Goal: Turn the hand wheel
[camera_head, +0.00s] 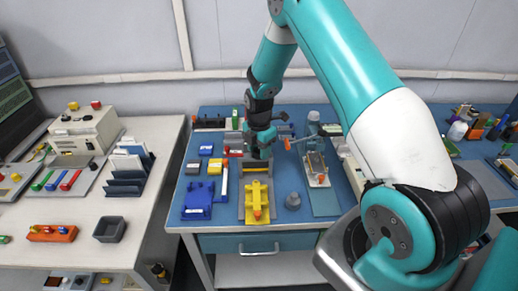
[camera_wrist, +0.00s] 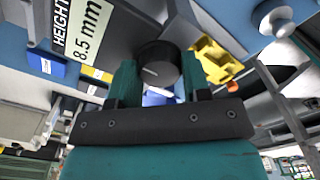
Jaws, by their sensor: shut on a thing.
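The hand wheel (camera_wrist: 158,60) is a dark round knob with a pale line on its face, in the upper middle of the wrist view. My gripper (camera_wrist: 159,80) has one teal finger on each side of the wheel and is shut on it. In the head view my gripper (camera_head: 260,152) points down over the back of a grey fixture on the blue bench. It hides the wheel there. A label (camera_wrist: 82,28) beside the wheel reads "HEIGHT 8.5 mm".
A yellow piece (camera_head: 257,201) sits in front of my gripper; it also shows right of the wheel in the wrist view (camera_wrist: 215,60).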

